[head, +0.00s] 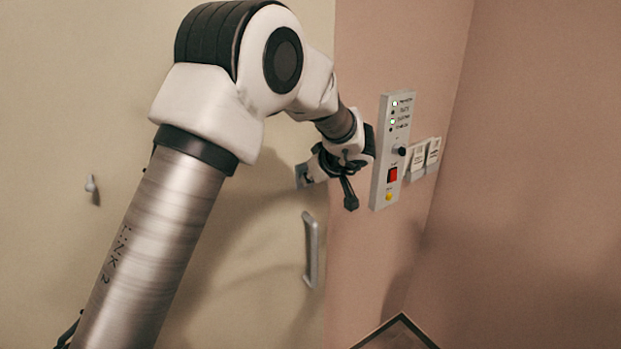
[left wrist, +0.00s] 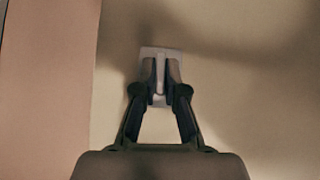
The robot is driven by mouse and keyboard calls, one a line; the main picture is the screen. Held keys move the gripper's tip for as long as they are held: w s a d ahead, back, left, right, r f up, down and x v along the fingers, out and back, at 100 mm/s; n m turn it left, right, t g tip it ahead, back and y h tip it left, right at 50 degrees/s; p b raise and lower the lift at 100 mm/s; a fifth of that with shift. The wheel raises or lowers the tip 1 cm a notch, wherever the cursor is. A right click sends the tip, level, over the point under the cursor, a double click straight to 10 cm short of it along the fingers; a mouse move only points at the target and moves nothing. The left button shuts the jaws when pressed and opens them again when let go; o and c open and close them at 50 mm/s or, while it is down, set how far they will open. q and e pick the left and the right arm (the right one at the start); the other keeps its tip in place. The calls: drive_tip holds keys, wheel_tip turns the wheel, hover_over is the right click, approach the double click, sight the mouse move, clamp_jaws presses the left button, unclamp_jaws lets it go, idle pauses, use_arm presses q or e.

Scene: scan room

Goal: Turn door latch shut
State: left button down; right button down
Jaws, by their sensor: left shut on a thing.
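The door latch is a small grey plate with a turn piece, set near the right edge of the cream door (head: 260,230). In the head view only part of the latch (head: 302,176) shows behind my left gripper (head: 331,185). In the left wrist view the latch (left wrist: 159,54) is at the upper middle, with its turn piece between the fingertips of my left gripper (left wrist: 160,85). The gripper is shut on that piece, which lines up with the fingers in this view. My right gripper is not in view.
A grey door handle (head: 310,250) is below the latch. A control panel (head: 393,150) with lights, a knob and red and yellow buttons is on the pink wall close to the right of my gripper. White switches (head: 425,155) are beside it. A small hook (head: 91,186) is on the left.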

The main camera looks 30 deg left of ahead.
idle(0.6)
use_arm(q)
drive_tip(key=c, duration=1.2)
unclamp_jaws()
drive_tip(key=shift+c, duration=0.2)
drive_tip(key=v, duration=1.1)
drive_tip(key=shift+d+r+g, duration=0.3)
drive_tip(key=shift+d, duration=0.05)
drive_tip(key=shift+w+a, duration=0.1)
drive_tip(key=shift+w, duration=0.1)
drive_tip(key=shift+f, duration=0.1)
